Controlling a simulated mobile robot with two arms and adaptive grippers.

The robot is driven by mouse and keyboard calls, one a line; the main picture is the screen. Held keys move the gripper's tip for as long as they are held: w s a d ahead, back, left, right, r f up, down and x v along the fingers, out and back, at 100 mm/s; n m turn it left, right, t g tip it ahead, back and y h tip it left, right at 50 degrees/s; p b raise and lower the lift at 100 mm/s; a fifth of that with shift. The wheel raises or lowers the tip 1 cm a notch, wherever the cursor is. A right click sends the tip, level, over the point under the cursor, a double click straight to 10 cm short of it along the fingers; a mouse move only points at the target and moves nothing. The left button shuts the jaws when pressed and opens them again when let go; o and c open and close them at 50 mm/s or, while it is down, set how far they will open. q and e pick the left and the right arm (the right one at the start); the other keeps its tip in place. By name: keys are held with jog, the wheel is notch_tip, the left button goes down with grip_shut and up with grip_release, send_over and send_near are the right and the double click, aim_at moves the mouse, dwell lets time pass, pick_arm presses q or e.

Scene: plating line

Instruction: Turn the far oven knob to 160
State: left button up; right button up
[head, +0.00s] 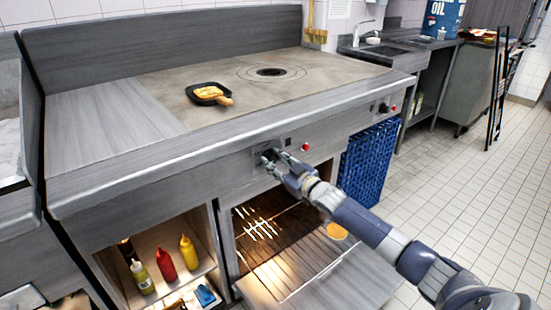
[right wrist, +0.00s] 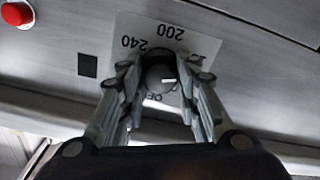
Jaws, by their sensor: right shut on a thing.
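An oven knob (right wrist: 158,78) sits on the front panel below the cooktop, in front of a white dial plate (right wrist: 135,28). The plate shows 240, 200 and part of OFF, upside down in the right wrist view; other marks are hidden by the fingers. A short white mark on the knob points to the right in that view. My right gripper (head: 277,166) is shut on this knob, one finger on each side; it also shows in the right wrist view (right wrist: 161,72). Another dark knob (head: 383,107) is farther right on the front panel. My left gripper is not in view.
A red button (head: 305,147) is beside the held knob. The oven below is open, with a wire rack (head: 300,255) pulled out. A black pan (head: 206,94) with food stands on the cooktop (head: 150,90). A blue crate (head: 368,165) stands right of the oven.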

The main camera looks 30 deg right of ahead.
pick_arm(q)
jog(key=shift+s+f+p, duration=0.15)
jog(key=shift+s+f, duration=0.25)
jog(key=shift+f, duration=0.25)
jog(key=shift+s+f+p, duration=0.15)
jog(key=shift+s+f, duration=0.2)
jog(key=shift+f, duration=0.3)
pick_arm(e)
jog(key=shift+r+n, duration=0.15)
jog(key=shift+n, duration=0.85)
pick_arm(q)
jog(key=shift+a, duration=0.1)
pick_arm(e)
jog(key=o, duration=1)
jog(key=shift+c, duration=0.2)
jog(key=shift+o, duration=0.6)
jog(key=shift+w, duration=0.15)
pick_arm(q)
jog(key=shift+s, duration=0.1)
pick_arm(e)
jog(key=shift+s+f, duration=0.25)
jog(key=shift+s, duration=0.55)
jog(key=s, duration=1)
jog(key=shift+s+d+r, duration=0.15)
jog(key=shift+s+d, duration=0.1)
jog(key=shift+d, duration=0.2)
